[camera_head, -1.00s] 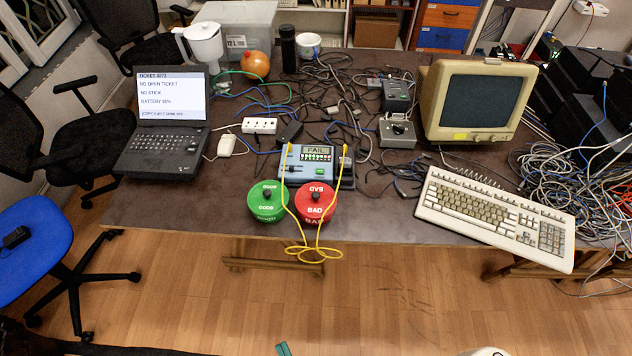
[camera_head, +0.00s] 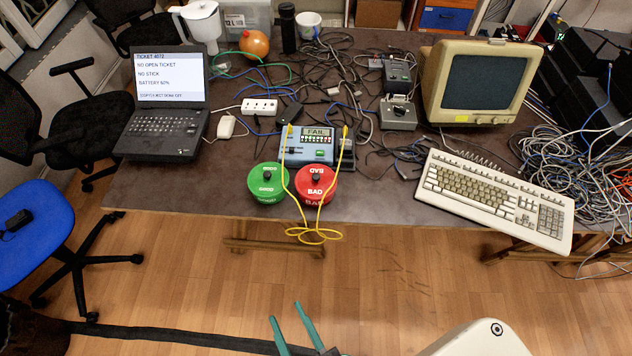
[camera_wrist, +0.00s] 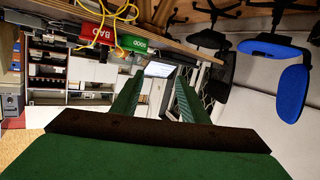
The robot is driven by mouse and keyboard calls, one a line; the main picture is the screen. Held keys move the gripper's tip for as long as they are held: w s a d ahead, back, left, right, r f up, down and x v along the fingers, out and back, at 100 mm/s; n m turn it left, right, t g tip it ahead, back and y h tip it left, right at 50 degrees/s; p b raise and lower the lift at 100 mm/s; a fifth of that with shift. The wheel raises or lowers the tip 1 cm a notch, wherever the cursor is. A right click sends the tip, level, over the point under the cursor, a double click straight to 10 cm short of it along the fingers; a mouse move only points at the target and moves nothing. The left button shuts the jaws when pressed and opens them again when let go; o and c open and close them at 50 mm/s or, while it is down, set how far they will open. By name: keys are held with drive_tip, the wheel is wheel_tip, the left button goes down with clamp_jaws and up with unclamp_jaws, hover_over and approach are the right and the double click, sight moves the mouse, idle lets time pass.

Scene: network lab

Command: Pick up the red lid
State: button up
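The red lid (camera_head: 316,175), with a dark knob, sits on the red container marked BAD near the table's front edge. A green lid (camera_head: 266,177) with a dark knob is on the container marked GOOD just to its left. The red container also shows in the wrist view (camera_wrist: 97,33), tilted, near the top. A yellow cable (camera_head: 318,236) loops over the table edge in front of the two containers. My gripper (camera_head: 284,312) is low in the head view, in front of the table and apart from the lid. Its two green fingers are spread with nothing between them.
A blue tester (camera_head: 308,149) reading FAIL stands behind the containers. A laptop (camera_head: 165,130) is at the left, a beige keyboard (camera_head: 497,199) and monitor (camera_head: 478,84) at the right. Tangled cables cover the back. The floor (camera_head: 190,270) before the table is mostly clear.

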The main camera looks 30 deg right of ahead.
drive_tip(key=w+d+r+n+h, duration=0.15)
drive_tip(key=w+d+h, duration=0.55)
drive_tip(key=w+d, duration=1.45)
drive_tip(key=w+d+r+m+g+h, duration=0.25)
drive_tip(key=d+r+m+g, duration=0.35)
drive_tip(key=d, duration=0.5)
drive_tip(key=w+d+r+m+g+h, duration=0.2)
drive_tip(key=d+r+m+g+h, duration=0.35)
drive_tip(key=d, duration=0.65)
drive_tip(key=m+g+y, duration=0.4)
drive_tip(key=m+y, duration=0.2)
drive_tip(key=y, duration=0.9)
hover_over(316, 176)
wheel_tip(316, 176, down, 3)
wheel_tip(316, 176, down, 10)
drive_tip(key=shift+f, duration=0.25)
clamp_jaws()
